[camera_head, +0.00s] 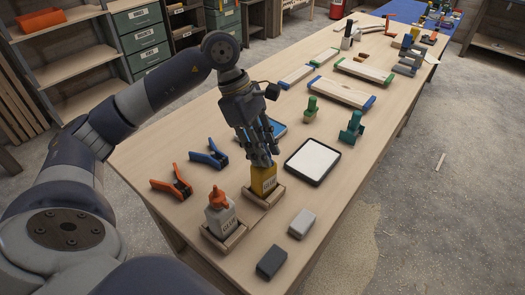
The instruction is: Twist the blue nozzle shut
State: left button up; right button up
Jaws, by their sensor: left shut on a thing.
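A yellow glue bottle (263,181) stands upright in a wooden holder on the bench. My left gripper (264,160) points down over its top, with its fingers shut around the nozzle. The fingers hide the blue nozzle, so I cannot tell how far it is turned. A white glue bottle (221,219) with an orange nozzle (218,197) stands in a similar holder to the left and nearer. My right gripper is not in view.
Orange-handled pliers (172,188) and blue-handled pliers (210,158) lie left of the bottles. A white pad in a black frame (312,161) lies to the right. A grey block (301,223) and a dark block (271,262) lie near the front. Clamped boards (340,92) lie farther back.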

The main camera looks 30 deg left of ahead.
pick_arm(q)
jog(key=o, duration=1.1)
jog(key=v, duration=1.2)
jog(key=shift+d, duration=0.1)
